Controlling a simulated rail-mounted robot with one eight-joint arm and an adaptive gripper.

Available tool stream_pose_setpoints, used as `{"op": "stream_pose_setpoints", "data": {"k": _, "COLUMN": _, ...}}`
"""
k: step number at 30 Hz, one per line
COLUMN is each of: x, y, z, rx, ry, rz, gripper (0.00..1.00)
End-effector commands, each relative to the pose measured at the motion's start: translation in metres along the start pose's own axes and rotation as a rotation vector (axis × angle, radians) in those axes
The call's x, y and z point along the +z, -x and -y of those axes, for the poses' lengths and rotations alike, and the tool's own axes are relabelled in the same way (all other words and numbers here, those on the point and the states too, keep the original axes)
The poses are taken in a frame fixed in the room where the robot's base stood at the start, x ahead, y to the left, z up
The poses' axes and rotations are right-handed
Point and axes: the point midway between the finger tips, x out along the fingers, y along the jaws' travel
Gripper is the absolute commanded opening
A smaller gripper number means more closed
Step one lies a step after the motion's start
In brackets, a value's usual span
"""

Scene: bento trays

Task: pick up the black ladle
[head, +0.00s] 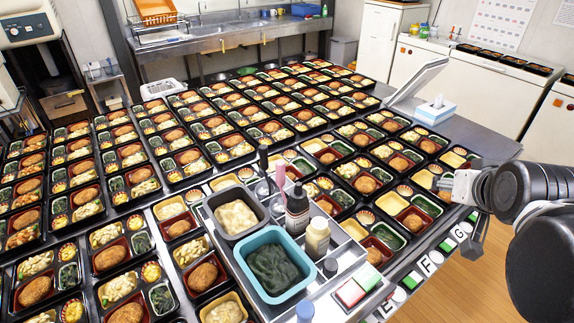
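A black upright handle (263,159), which looks like the black ladle, stands in a metal holder just behind the grey tub on the serving tray. Its lower end is hidden, so I cannot see a bowl. A pink-handled utensil (281,177) stands to its right. My gripper (446,187) is at the right edge of the table, well to the right of the handle and apart from it. It points left and appears to hold nothing.
The grey tub (238,191) of pale food and teal tub (243,252) of dark greens stand in front. A dark bottle (297,212) and cream bottle (317,238) stand right of the handle. Filled bento trays cover most of the table. A tissue box (435,110) sits at back right.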

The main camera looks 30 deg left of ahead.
Motion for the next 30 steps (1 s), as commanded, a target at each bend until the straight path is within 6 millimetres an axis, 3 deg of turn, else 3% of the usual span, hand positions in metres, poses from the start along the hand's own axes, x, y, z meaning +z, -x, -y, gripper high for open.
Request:
{"op": "stream_pose_setpoints", "data": {"k": 3, "x": -0.032, "y": -0.021, "z": 0.036, "rx": -0.048, "ry": 0.042, "rz": -0.049, "gripper": 0.41}}
{"op": "stream_pose_setpoints", "data": {"k": 9, "x": -0.070, "y": -0.056, "z": 0.104, "rx": -0.129, "ry": 0.104, "rz": -0.131, "gripper": 0.41}}
{"op": "stream_pose_setpoints", "data": {"k": 18, "x": -0.099, "y": -0.096, "z": 0.215, "rx": -0.253, "ry": 0.179, "rz": -0.248, "gripper": 0.41}}
{"op": "stream_pose_setpoints", "data": {"k": 23, "x": -0.097, "y": -0.108, "z": 0.273, "rx": -0.320, "ry": 0.212, "rz": -0.299, "gripper": 0.41}}
{"op": "stream_pose_setpoints", "data": {"k": 27, "x": -0.056, "y": -0.091, "z": 0.335, "rx": -0.420, "ry": 0.254, "rz": -0.298, "gripper": 0.41}}
{"op": "stream_pose_setpoints", "data": {"k": 30, "x": -0.037, "y": -0.080, "z": 0.361, "rx": -0.467, "ry": 0.272, "rz": -0.298, "gripper": 0.41}}
